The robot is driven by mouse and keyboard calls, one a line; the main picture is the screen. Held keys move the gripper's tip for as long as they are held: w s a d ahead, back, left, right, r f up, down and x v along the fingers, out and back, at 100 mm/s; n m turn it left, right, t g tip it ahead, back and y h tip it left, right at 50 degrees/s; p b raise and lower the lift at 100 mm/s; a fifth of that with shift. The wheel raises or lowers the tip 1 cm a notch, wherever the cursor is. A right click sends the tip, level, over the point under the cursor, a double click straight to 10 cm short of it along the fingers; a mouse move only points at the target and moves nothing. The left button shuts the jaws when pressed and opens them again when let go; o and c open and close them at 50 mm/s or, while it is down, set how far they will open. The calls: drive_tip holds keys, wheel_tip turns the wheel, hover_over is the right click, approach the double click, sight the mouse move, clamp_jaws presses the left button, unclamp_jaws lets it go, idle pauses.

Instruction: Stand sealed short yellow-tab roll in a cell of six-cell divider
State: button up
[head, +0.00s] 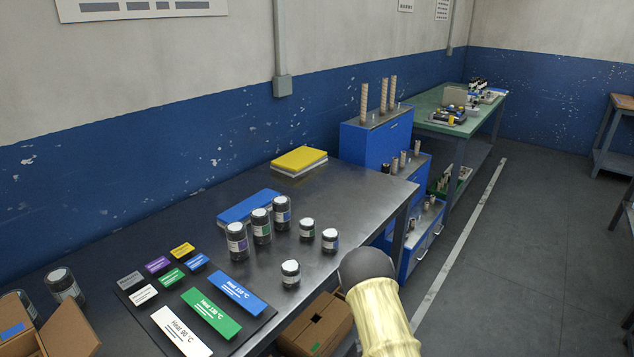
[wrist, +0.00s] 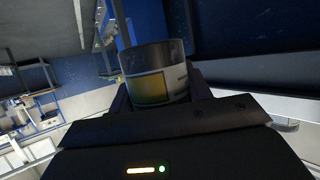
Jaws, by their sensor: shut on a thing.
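In the wrist view my gripper (wrist: 160,92) is shut on a short cylindrical roll (wrist: 152,62). The roll has a clear or silvery upper band and a pale label with a yellow patch, which fits the short yellow-tab roll. Its lower part is hidden by the gripper body. Whether it is sealed cannot be told. In the head view only my arm shows at the lower right; the gripper and the held roll are out of sight there. I cannot make out a six-cell divider in either view.
A dark metal table (head: 345,190) holds several dark jars (head: 262,228), coloured label plates (head: 210,312), a blue pad (head: 247,206) and a yellow pad (head: 299,160). A cardboard box (head: 318,322) is beside it. Blue stepped cabinets (head: 370,145) and a green bench (head: 428,118) stand beyond.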

drive_tip(key=shift+w+r, duration=0.1)
drive_tip(key=shift+r, duration=0.05)
drive_tip(key=s+r+p, duration=0.4)
drive_tip(key=r+p, duration=0.9)
drive_tip(key=r, duration=0.2)
drive_tip(key=shift+s+r, duration=0.15)
drive_tip(key=shift+r, duration=0.1)
